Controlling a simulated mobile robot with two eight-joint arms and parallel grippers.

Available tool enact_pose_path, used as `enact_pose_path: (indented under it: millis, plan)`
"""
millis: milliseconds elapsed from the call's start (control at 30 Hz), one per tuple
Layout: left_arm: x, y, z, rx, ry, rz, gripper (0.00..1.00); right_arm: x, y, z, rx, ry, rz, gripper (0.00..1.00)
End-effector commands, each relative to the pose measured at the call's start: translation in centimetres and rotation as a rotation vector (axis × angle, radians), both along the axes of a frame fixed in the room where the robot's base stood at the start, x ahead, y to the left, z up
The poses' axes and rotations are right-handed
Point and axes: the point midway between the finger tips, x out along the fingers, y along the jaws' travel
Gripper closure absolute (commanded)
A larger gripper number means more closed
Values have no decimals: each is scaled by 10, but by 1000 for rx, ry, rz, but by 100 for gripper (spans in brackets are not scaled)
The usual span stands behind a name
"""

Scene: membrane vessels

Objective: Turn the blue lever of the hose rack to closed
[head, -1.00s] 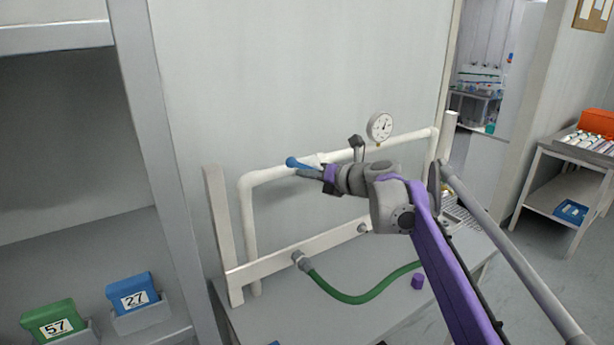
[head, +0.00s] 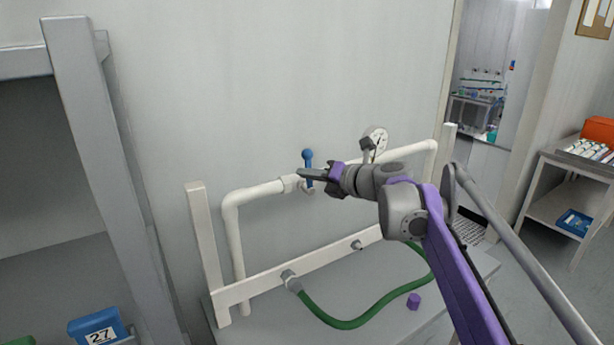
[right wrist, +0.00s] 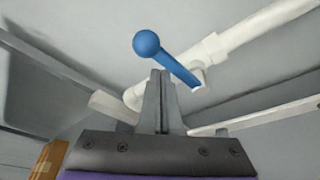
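The hose rack's blue lever (head: 308,160) stands upright, across the white pipe (head: 262,192) of the rack. In the right wrist view the lever (right wrist: 172,62) has a round ball end and runs down to its valve on the pipe. My right gripper (head: 304,174) is at the lever's lower part, and its fingers cross in front of it. In the right wrist view the fingers of that gripper (right wrist: 160,76) are together with nothing between them, beside the lever; I cannot tell whether they touch it. My left gripper is not in view.
A pressure gauge (head: 376,140) rises from the pipe right of the lever. A shelf upright (head: 95,150) stands left. The wall is close behind the pipe.

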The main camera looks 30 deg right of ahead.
Motion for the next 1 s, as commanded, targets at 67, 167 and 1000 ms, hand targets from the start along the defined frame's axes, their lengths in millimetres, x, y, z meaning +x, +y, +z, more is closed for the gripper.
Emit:
enact_pose_path:
  millis: [67,167,1000]
  plan:
    - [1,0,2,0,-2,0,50,0,-3,2,0,-1,-1,100]
    - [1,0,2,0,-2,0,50,1,-5,2,-1,-1,0,100]
    - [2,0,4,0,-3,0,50,1,-9,3,-1,-1,-4,100]
